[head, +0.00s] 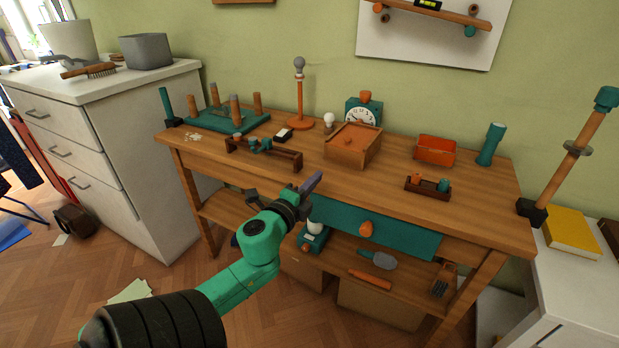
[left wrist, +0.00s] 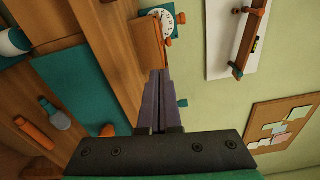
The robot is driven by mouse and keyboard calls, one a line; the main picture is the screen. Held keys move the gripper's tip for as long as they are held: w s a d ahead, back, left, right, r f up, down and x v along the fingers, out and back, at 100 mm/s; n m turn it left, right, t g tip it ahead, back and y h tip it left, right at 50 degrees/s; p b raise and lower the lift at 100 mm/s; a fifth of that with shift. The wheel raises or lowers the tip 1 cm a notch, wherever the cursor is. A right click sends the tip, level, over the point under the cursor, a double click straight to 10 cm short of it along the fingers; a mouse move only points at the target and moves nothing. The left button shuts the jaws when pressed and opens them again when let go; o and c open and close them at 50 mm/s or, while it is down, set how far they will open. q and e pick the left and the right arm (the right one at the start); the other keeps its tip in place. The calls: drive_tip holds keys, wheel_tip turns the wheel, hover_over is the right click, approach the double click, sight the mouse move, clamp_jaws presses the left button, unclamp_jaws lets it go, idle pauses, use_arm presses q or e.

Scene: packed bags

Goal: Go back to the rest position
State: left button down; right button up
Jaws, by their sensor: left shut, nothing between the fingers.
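My left gripper (head: 311,186) is shut and empty in the head view, in the air in front of the wooden workbench (head: 215,168). Its green arm comes in from the lower left. In the left wrist view my left gripper (left wrist: 158,80) shows its two grey fingers together, with nothing between them. My right gripper is in neither view.
The bench holds a wooden box (head: 352,146), a clock (head: 362,114), an orange-red bin (head: 435,150), a lamp (head: 300,90) and a green pegged board (head: 228,120). A white drawer cabinet (head: 80,150) stands left. Tools lie on the lower shelf.

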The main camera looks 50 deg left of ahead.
use_arm(q)
drive_tip(key=v, duration=0.2)
drive_tip(key=shift+s, duration=0.4)
